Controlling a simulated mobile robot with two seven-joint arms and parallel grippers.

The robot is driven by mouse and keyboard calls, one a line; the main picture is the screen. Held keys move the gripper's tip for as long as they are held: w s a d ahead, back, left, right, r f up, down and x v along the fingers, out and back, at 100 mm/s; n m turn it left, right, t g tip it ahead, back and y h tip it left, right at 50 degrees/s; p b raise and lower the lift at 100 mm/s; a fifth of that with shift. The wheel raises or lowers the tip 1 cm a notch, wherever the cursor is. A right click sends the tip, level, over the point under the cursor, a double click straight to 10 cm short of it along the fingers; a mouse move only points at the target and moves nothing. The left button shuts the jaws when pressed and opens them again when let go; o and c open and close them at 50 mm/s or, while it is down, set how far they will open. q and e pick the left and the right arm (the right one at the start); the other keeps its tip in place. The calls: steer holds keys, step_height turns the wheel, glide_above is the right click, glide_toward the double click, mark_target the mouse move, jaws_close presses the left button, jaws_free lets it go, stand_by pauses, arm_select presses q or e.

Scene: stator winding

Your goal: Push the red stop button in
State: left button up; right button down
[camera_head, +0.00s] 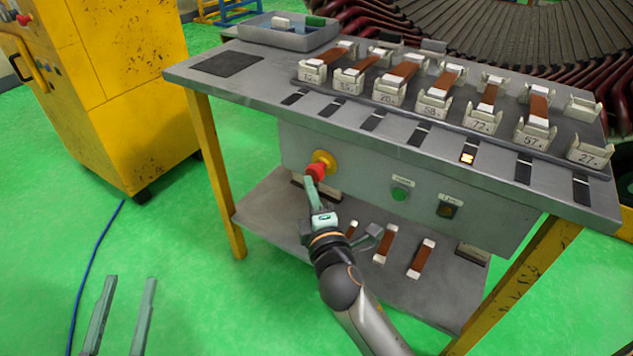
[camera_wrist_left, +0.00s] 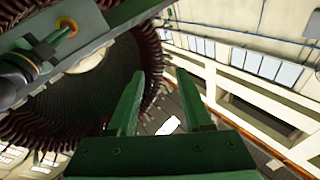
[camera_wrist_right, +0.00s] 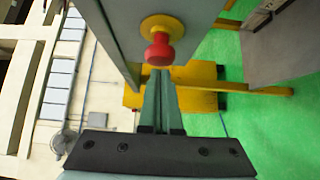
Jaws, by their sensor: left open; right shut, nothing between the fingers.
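The red stop button (camera_head: 316,171) is a mushroom knob on a yellow round base (camera_head: 325,158), on the grey front panel under the table top. In the right wrist view the red knob (camera_wrist_right: 159,52) stands out from its yellow base, just past the fingertips. My right gripper (camera_head: 311,182) is shut and empty, its tips right at the knob; I cannot tell whether they touch it. The closed fingers also show in the right wrist view (camera_wrist_right: 160,74). My left gripper (camera_head: 130,279) is open and empty, low at the left over the green floor, away from the table.
A green button (camera_head: 400,192) and a dark switch (camera_head: 447,209) sit on the panel to the right. Numbered holders (camera_head: 433,104), several with copper-coloured bars, line the table top. A lower shelf (camera_head: 270,215) holds more bars. A yellow cabinet (camera_head: 120,80) stands at the left.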

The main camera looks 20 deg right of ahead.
arm_select(q)
steer(key=shift+w+d+r, duration=0.3)
steer(key=shift+r, duration=0.3)
arm_select(e)
steer(key=shift+w+d, duration=0.15)
